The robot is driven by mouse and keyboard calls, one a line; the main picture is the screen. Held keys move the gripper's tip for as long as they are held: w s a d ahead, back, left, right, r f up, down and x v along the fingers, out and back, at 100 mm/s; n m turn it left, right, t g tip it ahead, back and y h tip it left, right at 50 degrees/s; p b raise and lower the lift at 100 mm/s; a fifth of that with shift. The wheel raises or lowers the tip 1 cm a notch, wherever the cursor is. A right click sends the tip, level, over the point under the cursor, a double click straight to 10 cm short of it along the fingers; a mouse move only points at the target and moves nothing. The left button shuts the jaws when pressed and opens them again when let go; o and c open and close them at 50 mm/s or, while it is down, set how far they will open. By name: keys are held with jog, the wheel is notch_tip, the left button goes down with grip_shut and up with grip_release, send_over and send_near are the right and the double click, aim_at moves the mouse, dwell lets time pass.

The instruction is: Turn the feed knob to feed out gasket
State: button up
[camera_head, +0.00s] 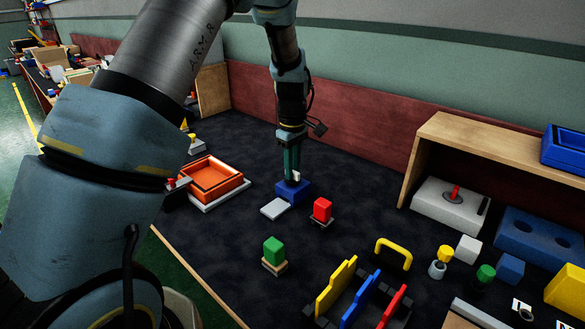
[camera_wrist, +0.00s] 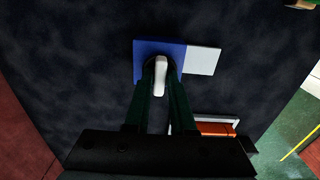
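The feeder is a blue block (camera_head: 291,190) with a flat light-grey plate (camera_head: 274,208) at its side. The feeder's blue top (camera_wrist: 146,48) and the plate (camera_wrist: 203,61) also show in the wrist view. The feed knob (camera_wrist: 161,76) is a pale upright bar on a dark round base on the blue block. It shows as a small pale patch in the head view (camera_head: 296,176). My gripper (camera_head: 291,176) points down over the block. Its dark green fingers (camera_wrist: 161,82) stand close on both sides of the knob and appear shut on it. I see no gasket on the plate.
An orange tray (camera_head: 236,183) lies to the left. A red block (camera_head: 322,209) and a green block (camera_head: 274,250) stand on small bases nearby. Yellow, blue and red pieces stand in a rack in front. A wooden shelf (camera_head: 490,130) stands at right.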

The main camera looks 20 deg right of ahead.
grip_shut()
jog(key=shift+m, duration=0.4)
jog(key=m, duration=0.7)
jog(key=shift+m, duration=0.3)
jog(key=m+p, duration=0.1)
jog(key=m, duration=0.4)
jog(key=shift+m+p, duration=0.3)
jog(key=shift+m, duration=1.9)
